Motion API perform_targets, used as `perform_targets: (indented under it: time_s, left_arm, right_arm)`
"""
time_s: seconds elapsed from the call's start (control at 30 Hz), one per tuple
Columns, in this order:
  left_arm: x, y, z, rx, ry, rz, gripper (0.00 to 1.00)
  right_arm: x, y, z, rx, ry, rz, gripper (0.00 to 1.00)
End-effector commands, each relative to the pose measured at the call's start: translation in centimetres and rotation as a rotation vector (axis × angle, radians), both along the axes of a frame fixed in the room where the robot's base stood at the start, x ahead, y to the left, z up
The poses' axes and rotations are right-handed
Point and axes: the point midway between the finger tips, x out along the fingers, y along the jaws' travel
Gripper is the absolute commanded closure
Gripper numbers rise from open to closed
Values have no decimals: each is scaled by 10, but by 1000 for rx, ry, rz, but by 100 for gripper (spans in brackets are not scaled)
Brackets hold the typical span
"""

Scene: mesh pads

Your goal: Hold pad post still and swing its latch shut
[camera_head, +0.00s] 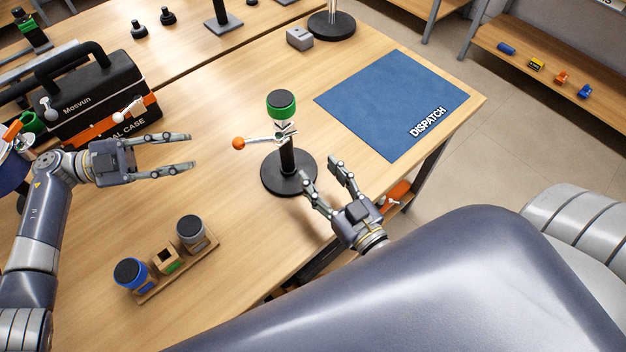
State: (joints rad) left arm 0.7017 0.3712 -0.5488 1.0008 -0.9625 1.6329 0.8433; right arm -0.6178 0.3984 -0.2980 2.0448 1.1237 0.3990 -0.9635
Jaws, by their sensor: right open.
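The pad post (288,162) stands upright on a round black base in the middle of the wooden table. A green pad with a dark top (281,104) sits at its head. Its latch (258,141), a thin pale lever with an orange ball end, sticks out to the left from below the pad. My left gripper (191,153) is open and empty, left of the orange ball and apart from it. My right gripper (319,166) is open and empty, just right of the post's base. It does not appear to touch the post.
A blue dispatch mat (375,95) lies at the right end of the table. A black and orange case (90,95) stands at the left. A wooden rack (200,250) holding blue and grey cylinders stands at the front. A small grey block (299,38) lies at the back.

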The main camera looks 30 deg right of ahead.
Motion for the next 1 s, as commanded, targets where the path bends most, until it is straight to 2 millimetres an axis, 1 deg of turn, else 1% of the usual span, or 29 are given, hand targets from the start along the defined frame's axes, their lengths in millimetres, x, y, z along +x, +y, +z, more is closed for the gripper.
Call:
perform_targets:
  time_s: [0.03, 0.1, 0.17, 0.27, 0.37, 0.6, 0.7, 0.8, 0.9, 1.0]
  left_arm:
    - [0, 0, 0, 0, 0, 0, 67]
    - [0, 0, 0, 0, 0, 0, 67]
    - [0, 0, 0, 0, 0, 0, 67]
    - [0, 0, 0, 0, 0, 0, 67]
    - [0, 0, 0, 0, 0, 0, 67]
    - [0, 0, 0, 0, 0, 0, 67]
    - [0, 0, 0, 0, 0, 0, 67]
    - [0, 0, 0, 0, 0, 0, 67]
    - [0, 0, 0, 0, 0, 0, 67]
    - [0, 0, 0, 0, 0, 0, 67]
  right_arm:
    - [-3, 11, 4, 9, -2, 10, 51]
    - [-6, 21, 8, 16, -3, 18, 51]
    - [-5, 25, 9, 18, -5, 22, 51]
    - [1, 28, 10, 19, -6, 22, 51]
    - [15, 30, 11, 20, -7, 22, 51]
    - [59, 35, 11, 20, -6, 22, 51]
    - [75, 38, 11, 21, -7, 24, 51]
    - [87, 39, 10, 18, -6, 23, 51]
    - [95, 40, 10, 18, -5, 23, 51]
    - [99, 41, 10, 18, -5, 24, 51]
